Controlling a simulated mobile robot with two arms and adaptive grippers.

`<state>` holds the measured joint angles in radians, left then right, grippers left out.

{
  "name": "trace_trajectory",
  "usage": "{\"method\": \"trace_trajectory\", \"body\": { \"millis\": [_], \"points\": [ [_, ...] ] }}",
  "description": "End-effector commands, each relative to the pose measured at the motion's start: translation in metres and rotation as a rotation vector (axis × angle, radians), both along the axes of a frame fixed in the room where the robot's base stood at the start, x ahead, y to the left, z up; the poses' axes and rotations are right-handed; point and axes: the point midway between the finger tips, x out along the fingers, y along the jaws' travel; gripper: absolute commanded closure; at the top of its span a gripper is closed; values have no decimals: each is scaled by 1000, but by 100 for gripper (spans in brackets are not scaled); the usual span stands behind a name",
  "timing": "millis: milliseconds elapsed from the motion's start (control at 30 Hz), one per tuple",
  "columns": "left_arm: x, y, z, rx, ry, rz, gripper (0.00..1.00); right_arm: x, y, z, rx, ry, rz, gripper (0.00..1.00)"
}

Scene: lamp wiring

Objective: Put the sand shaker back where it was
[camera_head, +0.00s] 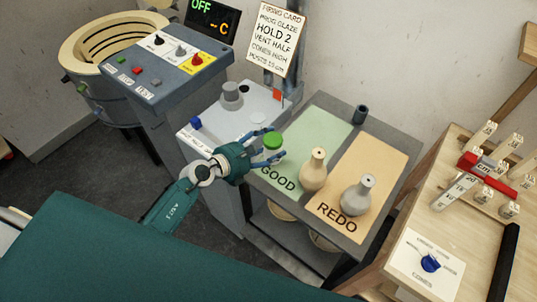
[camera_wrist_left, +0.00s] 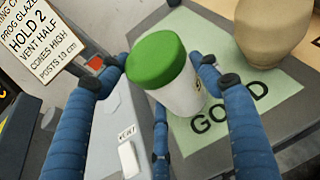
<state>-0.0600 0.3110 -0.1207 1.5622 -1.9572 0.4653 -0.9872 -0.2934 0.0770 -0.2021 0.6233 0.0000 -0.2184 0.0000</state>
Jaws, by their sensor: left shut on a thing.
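The sand shaker (camera_head: 272,140), white with a green lid, is held in my left gripper (camera_head: 267,150). In the left wrist view the shaker (camera_wrist_left: 182,95) is tilted between the blue fingers, with its lid toward the camera. In the head view it is at the left edge of the green GOOD mat (camera_head: 287,184), beside the grey control stand (camera_head: 222,125). I cannot tell whether its base touches a surface. My right gripper is not in view.
A beige vase (camera_head: 313,172) stands on the GOOD side and a grey vase (camera_head: 357,195) on the orange REDO mat (camera_head: 375,160). A dark cup (camera_head: 360,114) stands at the back. A kiln (camera_head: 105,50) is at left; a wooden table (camera_head: 450,225) with posts is at right.

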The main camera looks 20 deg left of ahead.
Motion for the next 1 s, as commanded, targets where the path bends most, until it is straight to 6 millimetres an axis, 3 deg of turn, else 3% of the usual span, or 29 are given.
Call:
{"method": "trace_trajectory", "body": {
  "millis": [233,667,700,767,1000],
  "points": [
    [0,0,-38,-3,3,2,68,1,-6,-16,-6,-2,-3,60],
    [0,0,-45,0,0,0,68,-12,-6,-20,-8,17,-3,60],
    [0,0,-45,1,2,0,32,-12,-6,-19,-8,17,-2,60],
    [0,0,-44,1,2,0,20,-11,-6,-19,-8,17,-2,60],
    [0,0,-44,0,2,0,17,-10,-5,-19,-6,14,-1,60]
  ]
}}
